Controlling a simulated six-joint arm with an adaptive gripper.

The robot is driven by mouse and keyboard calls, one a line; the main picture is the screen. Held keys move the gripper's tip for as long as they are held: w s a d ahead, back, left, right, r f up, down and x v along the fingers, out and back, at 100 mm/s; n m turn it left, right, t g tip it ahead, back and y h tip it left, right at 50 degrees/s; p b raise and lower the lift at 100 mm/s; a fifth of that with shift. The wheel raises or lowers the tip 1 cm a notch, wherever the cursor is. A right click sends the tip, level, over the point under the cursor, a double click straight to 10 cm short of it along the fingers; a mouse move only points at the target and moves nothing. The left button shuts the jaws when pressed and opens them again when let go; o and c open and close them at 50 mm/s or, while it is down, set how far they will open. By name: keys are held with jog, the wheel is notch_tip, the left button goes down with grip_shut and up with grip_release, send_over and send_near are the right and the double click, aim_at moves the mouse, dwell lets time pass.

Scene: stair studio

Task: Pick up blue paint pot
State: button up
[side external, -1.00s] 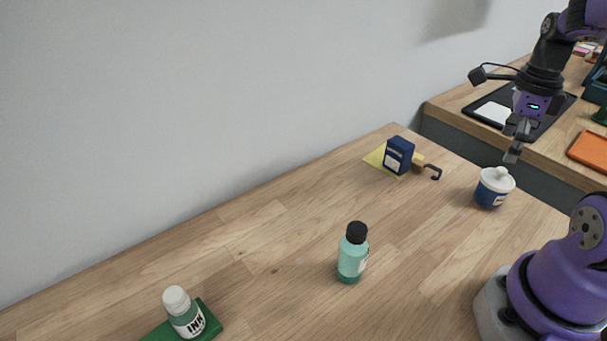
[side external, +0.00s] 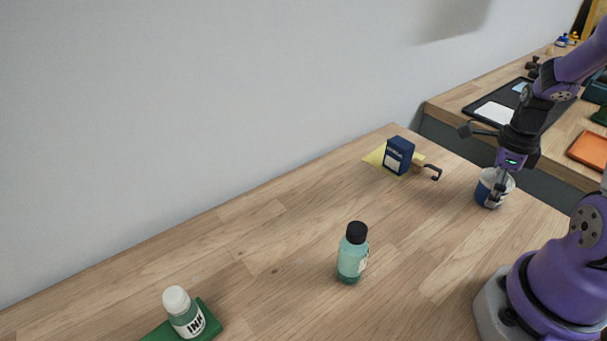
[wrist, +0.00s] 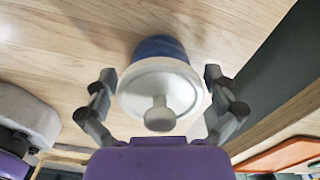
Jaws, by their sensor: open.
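The blue paint pot (side external: 483,190) stands upright on the wooden table near its right edge. It has a white lid with a round knob; the lid (wrist: 140,88) fills the middle of the wrist view, with the blue body (wrist: 160,46) behind it. My gripper (side external: 495,200) is down at the pot and hides part of it in the side view. In the wrist view my gripper (wrist: 160,82) is open, with one finger on each side of the lid. Gaps show between the fingers and the lid.
A teal bottle (side external: 352,258) stands mid-table. An ink bottle (side external: 184,313) is on a green pad (side external: 208,324). Another bench holds an orange tray (side external: 588,150).

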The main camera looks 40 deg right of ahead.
jog(key=c, duration=1.3)
jog(key=shift+o, duration=0.2)
